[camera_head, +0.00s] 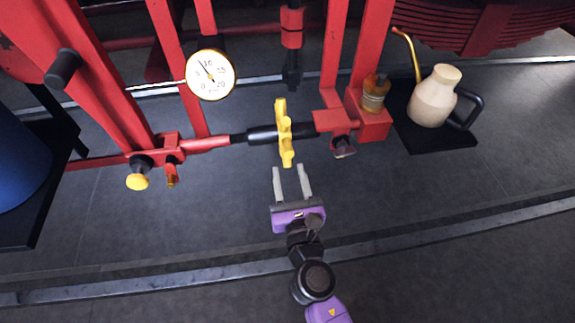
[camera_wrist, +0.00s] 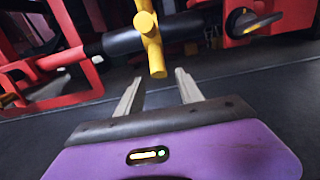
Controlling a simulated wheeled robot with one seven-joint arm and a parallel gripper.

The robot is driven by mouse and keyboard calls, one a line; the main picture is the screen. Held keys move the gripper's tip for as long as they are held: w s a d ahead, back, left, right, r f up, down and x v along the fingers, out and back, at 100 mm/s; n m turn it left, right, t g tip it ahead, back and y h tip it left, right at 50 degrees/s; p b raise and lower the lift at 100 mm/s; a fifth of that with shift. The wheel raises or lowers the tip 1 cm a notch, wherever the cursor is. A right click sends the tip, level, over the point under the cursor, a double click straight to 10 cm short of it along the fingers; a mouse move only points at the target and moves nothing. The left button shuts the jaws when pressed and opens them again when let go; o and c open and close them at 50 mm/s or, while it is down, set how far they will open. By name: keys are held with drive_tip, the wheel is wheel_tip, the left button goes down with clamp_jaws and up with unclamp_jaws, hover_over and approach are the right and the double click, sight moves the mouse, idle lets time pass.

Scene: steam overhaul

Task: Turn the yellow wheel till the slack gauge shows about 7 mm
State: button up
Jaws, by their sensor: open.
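The yellow wheel (camera_head: 285,132) sits on a dark rod between red linkage parts, seen nearly edge-on. It also shows in the wrist view (camera_wrist: 150,38), with rounded spokes on the black rod. The slack gauge (camera_head: 210,75) is a white round dial with a brass rim, left of and above the wheel. Its dark needle points up and left, seemingly between the 5 and 10 marks; the exact reading is too small to tell. My gripper (camera_head: 290,168) is open and empty, just in front of the wheel. In the wrist view a lower spoke hangs between and beyond the fingertips (camera_wrist: 160,77).
Red frame bars surround the rod. A yellow knob (camera_head: 138,181) is at lower left, and a blue cylinder (camera_head: 20,165) at the left edge. A cream oil can (camera_head: 434,97) stands on a black tray (camera_head: 428,141) at right. The dark floor in front is clear.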

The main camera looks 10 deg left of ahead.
sight(288, 152)
drive_tip(key=shift+v, duration=1.05)
drive_tip(key=r+p, duration=0.2)
drive_tip(key=s+r+p, duration=0.1)
drive_tip(key=r+p, duration=0.1)
drive_tip(key=r, duration=0.1)
drive_tip(key=s+r+p, duration=0.1)
drive_tip(key=r+p, duration=0.1)
drive_tip(key=shift+d+r, duration=0.3)
drive_tip(key=shift+r, duration=0.1)
drive_tip(key=shift+x, duration=2.9)
drive_tip(key=shift+f, duration=0.1)
clamp_jaws()
drive_tip(key=shift+f, duration=0.15)
